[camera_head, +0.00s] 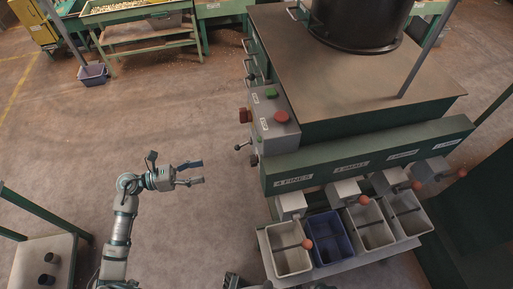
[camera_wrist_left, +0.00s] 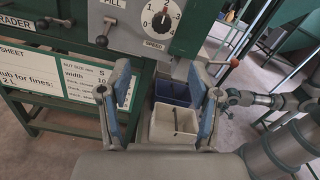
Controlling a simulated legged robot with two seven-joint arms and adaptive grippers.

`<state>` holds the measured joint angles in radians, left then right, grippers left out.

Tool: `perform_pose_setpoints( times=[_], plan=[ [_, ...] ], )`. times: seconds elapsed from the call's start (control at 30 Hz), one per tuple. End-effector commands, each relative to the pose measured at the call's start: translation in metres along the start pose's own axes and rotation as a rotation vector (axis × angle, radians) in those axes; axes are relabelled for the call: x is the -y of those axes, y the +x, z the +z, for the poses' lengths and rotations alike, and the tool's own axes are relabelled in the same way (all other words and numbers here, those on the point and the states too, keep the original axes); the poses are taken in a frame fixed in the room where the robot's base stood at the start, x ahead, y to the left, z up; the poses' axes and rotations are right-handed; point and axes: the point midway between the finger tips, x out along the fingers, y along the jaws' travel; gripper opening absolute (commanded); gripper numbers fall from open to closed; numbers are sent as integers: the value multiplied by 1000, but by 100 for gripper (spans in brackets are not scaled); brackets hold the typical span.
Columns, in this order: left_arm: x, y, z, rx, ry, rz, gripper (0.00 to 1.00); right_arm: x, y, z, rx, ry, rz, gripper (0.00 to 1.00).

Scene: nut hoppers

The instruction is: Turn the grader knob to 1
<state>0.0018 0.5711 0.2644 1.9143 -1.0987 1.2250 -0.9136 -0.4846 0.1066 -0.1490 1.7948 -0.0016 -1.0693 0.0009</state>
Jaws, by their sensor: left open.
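In the left wrist view a round dial knob (camera_wrist_left: 161,20) sits on a grey control panel (camera_wrist_left: 185,40), with numbers around it and a SPEED label below. Its pointer is too small to read surely. A sign partly cut off, ending in "RADER", is at the left edge, near black handles (camera_wrist_left: 42,24). My left gripper (camera_head: 193,172) is open and empty over the floor, left of the machine; its blue-padded fingers (camera_wrist_left: 160,88) also show in the wrist view, apart from the dial. A part of what looks like my right gripper (camera_head: 232,281) shows at the bottom edge.
The green grader machine (camera_head: 365,145) carries a grey box with a green button (camera_head: 271,93) and a red button (camera_head: 281,117). Ball-ended levers (camera_head: 307,244) stand over several bins, one blue (camera_head: 330,236). Open floor (camera_head: 170,110) lies left of the machine.

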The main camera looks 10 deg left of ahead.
Motion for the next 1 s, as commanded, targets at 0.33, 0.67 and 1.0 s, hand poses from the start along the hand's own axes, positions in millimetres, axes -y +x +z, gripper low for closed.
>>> perform_pose_setpoints(
  times=[0.33, 0.67, 1.0],
  plan=[
    [-1, 63, 2, 0, -1, -7, 63, 1, 18, 9, 11, -2, -2, 40],
    [-1, 139, 1, 0, -3, -4, 63, 1, 39, 26, 19, -5, -4, 40],
    [-2, 172, -1, -1, -4, -3, 63, 2, 47, 34, 23, -7, -3, 40]
  ],
)
